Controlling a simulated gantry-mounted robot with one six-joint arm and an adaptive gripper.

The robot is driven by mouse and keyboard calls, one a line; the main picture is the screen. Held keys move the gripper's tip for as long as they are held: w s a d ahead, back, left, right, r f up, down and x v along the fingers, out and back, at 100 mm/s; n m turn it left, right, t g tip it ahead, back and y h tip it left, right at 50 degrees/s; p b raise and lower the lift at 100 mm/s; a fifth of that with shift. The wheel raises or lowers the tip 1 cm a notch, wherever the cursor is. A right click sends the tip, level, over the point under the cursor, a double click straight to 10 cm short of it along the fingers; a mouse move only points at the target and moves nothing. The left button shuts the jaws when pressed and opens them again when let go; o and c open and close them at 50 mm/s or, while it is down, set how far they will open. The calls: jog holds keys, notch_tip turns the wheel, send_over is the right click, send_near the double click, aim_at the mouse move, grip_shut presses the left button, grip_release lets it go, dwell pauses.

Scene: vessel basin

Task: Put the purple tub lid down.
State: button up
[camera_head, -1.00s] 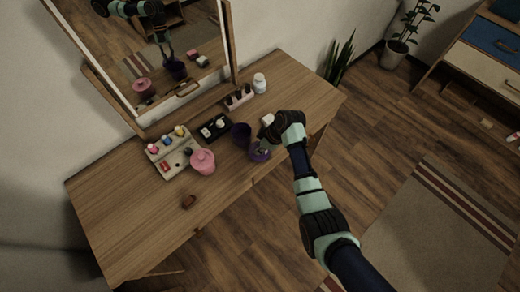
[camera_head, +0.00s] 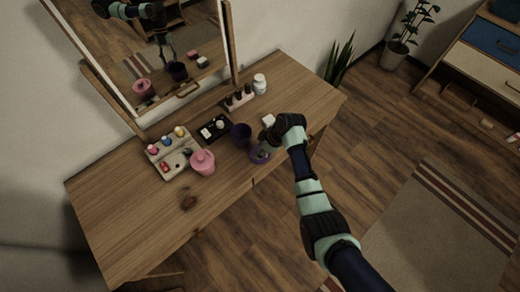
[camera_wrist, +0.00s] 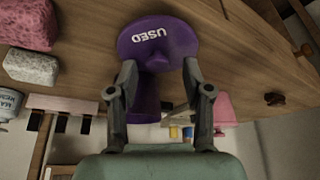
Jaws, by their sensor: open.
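The purple tub lid (camera_head: 260,155), marked USED, is beside the purple tub (camera_head: 241,131), near the table's front edge. In the wrist view the lid (camera_wrist: 157,36) shows its lettered face and appears to rest on the wood. My gripper (camera_head: 264,144) is right at the lid, and the arm hides part of it in the head view. In the wrist view my gripper (camera_wrist: 160,72) is open, with its fingertips apart at the lid's near edge. Whether a finger touches the lid is unclear. The purple tub (camera_wrist: 150,100) shows partly between the fingers.
A pink lidded jar (camera_head: 203,163), a black tray (camera_head: 214,128) and a beige organizer (camera_head: 172,155) stand left of the tub. A white block (camera_head: 268,120) lies close behind my gripper. A bottle rack (camera_head: 239,97) and white bottle (camera_head: 260,84) stand at the back.

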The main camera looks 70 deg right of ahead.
jog(key=p+v, duration=0.2)
jog(key=v, duration=0.9)
jog(key=shift+r, duration=0.15)
jog(key=w+a+r+t+h, duration=0.1)
jog(key=w+a+r+t, duration=0.1)
jog(key=w+a+r, duration=0.55)
jog(key=w+a+r+t+h, duration=0.1)
jog(key=w+a+r, duration=0.1)
jog(key=w+a, duration=0.95)
jog(key=s+a+r+t, duration=0.1)
jog(key=s+a+r, duration=0.1)
jog(key=a, duration=0.5)
jog(key=s+a+r+t+y, duration=0.1)
jog(key=s+a+r+t, duration=0.1)
jog(key=a+r, duration=0.3)
jog(key=s+a+r+t, duration=0.2)
jog(key=a+r, duration=0.2)
jog(key=a, duration=0.7)
jog(key=shift+s+m+y, duration=0.3)
jog(key=shift+a+r, duration=0.1)
jog(key=shift+r, duration=0.15)
